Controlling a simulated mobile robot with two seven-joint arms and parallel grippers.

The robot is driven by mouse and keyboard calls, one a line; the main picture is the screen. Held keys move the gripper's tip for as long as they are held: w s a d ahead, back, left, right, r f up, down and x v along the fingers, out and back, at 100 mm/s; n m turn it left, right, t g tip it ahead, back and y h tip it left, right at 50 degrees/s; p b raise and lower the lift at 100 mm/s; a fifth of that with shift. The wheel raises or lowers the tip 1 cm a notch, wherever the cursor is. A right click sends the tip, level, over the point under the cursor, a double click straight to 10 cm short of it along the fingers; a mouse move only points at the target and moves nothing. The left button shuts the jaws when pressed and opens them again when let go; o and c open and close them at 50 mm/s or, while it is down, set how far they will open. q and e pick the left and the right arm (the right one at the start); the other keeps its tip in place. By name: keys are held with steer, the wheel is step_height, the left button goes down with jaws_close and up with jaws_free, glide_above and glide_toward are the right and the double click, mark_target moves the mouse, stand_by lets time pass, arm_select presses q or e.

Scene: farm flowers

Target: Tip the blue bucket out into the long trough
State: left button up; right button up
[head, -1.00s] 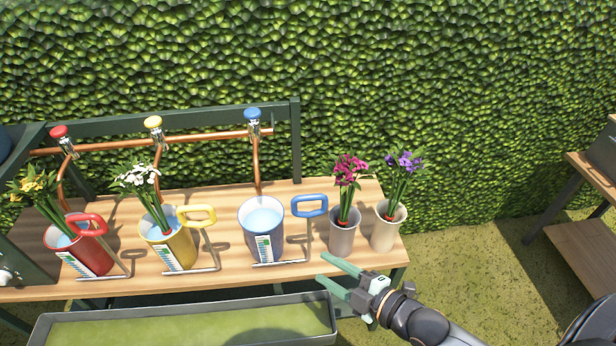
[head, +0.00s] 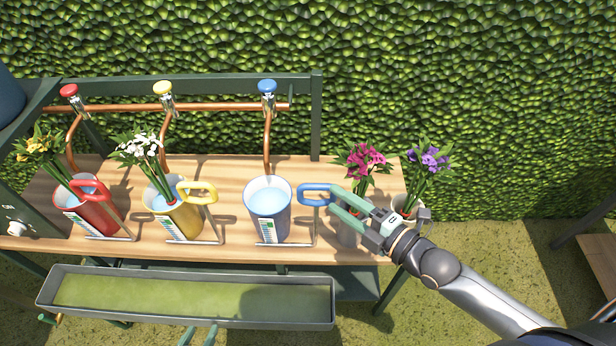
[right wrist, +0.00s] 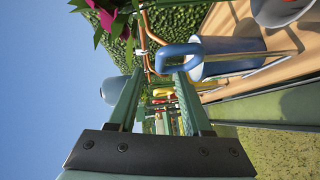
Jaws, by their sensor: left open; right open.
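The blue bucket (head: 267,210) stands upright on the wooden bench, with pale blue water inside and its blue loop handle (head: 314,188) pointing right. The long trough (head: 190,318) lies in front of and below the bench, with a greenish bottom. My right gripper (head: 339,199) is open at the handle's right end. In the right wrist view the handle (right wrist: 178,50) shows at the fingertips, with the bucket (right wrist: 225,62) beyond; I cannot tell whether they touch. My left gripper (head: 198,336) shows only its spread green fingertips at the bottom edge.
A red bucket (head: 88,212) and a yellow bucket (head: 178,218) with flowers stand to the left. Vases with magenta flowers (head: 362,160) and purple flowers (head: 430,160) stand right, close to my right gripper. Taps on a copper pipe (head: 215,106) rise behind.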

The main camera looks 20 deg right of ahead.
mark_target(314, 185)
steer(key=x, duration=0.9)
steer(key=shift+w+a+f, duration=0.1)
steer(key=shift+w, duration=0.3)
steer(key=shift+c, duration=0.2)
jaws_close()
stand_by(0.8)
